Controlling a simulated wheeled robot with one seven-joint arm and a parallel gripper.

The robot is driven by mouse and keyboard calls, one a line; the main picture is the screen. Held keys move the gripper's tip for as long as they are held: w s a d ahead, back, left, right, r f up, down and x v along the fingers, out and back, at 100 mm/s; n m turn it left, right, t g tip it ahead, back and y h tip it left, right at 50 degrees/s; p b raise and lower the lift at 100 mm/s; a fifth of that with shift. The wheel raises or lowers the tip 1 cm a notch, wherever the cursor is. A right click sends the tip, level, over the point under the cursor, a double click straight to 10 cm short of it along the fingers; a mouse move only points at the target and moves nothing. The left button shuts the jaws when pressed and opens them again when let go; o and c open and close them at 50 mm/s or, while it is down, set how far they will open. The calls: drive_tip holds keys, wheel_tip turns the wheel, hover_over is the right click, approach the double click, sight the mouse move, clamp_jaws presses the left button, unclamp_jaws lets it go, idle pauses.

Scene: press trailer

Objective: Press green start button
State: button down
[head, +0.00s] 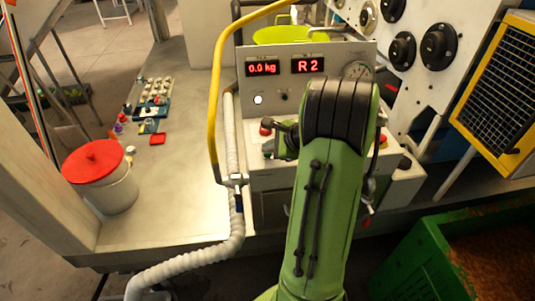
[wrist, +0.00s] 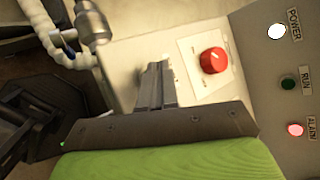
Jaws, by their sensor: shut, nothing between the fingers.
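I cannot make out a green start button in either view; my arm and gripper hide part of the control panel. In the wrist view my gripper (wrist: 157,68) is shut and empty, its fingers over the pale panel face, left of a red round button (wrist: 213,60) on a white plate. A dark green lamp (wrist: 288,83) labelled RUN sits at the right, between a lit white POWER lamp (wrist: 277,31) and a lit red ALARM lamp (wrist: 295,129). I cannot tell whether the fingertips touch the panel. In the head view my green arm covers the middle of the press console (head: 260,185).
A yellow tube (head: 215,110) and a ribbed white hose (head: 231,150) run along the console's left side. A red-lidded bucket (head: 93,162) stands on the platform at left. A green crate (head: 420,255) is at lower right, and a yellow-framed grille (head: 497,85) is above it.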

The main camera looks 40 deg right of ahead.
sight(270, 156)
drive_tip(key=shift+f, duration=0.3)
idle(0.4)
drive_tip(key=shift+r+p, duration=0.8)
drive_tip(key=shift+r, duration=0.05)
wheel_tip(270, 156, up, 5)
drive_tip(key=p, duration=0.5)
drive_tip(key=shift+r, duration=0.15)
